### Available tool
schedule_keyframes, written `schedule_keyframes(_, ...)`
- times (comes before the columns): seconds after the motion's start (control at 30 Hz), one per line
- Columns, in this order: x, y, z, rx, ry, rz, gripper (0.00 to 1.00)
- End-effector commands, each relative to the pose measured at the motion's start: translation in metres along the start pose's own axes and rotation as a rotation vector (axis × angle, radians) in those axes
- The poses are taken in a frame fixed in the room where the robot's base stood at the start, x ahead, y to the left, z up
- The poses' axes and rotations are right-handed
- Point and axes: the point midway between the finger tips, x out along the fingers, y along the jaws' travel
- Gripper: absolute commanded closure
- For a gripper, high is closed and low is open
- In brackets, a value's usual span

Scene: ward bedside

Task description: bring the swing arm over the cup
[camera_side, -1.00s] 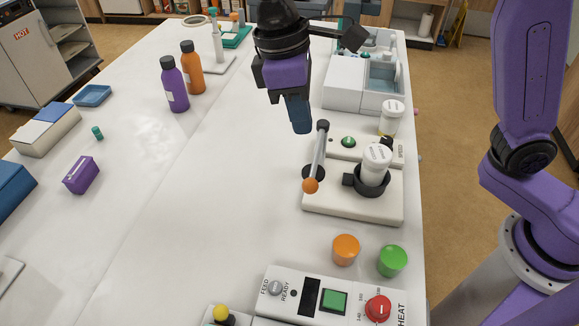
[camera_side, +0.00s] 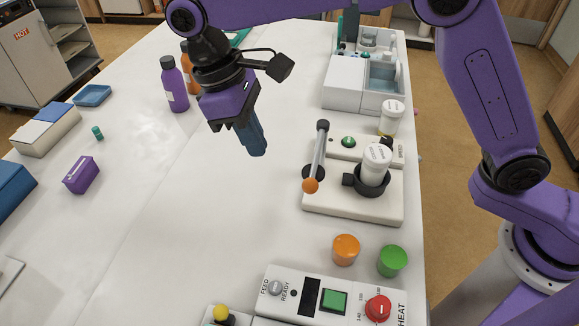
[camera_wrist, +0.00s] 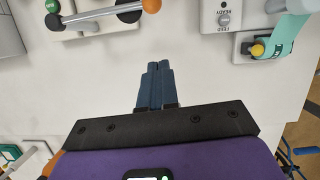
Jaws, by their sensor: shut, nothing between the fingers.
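The swing arm (camera_side: 317,158) is a grey bar with an orange ball at its near end and a dark knob at its far end. It stands at the left edge of a white device base (camera_side: 345,208), and it also shows in the wrist view (camera_wrist: 100,14). The cup (camera_side: 375,165), white with a lid, sits in a black holder on that base, to the right of the bar; the bar is beside the cup, not above it. My gripper (camera_side: 258,150) is shut and empty above the table, left of the swing arm and apart from it. Its blue fingers show together in the wrist view (camera_wrist: 157,72).
A white lidded jar (camera_side: 391,118) stands behind the cup. A purple bottle (camera_side: 174,85) stands at the back left. The table's middle is clear.

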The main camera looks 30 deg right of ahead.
Motion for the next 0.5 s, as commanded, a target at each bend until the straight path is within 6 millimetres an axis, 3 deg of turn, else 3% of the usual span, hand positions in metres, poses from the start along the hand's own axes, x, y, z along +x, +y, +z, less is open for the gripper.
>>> schedule_keyframes(0.3,0.057,0.000,0.001,0.000,-0.005,0.000,1.00)
schedule_keyframes(0.5,0.066,0.000,0.020,-0.001,0.000,0.000,1.00)
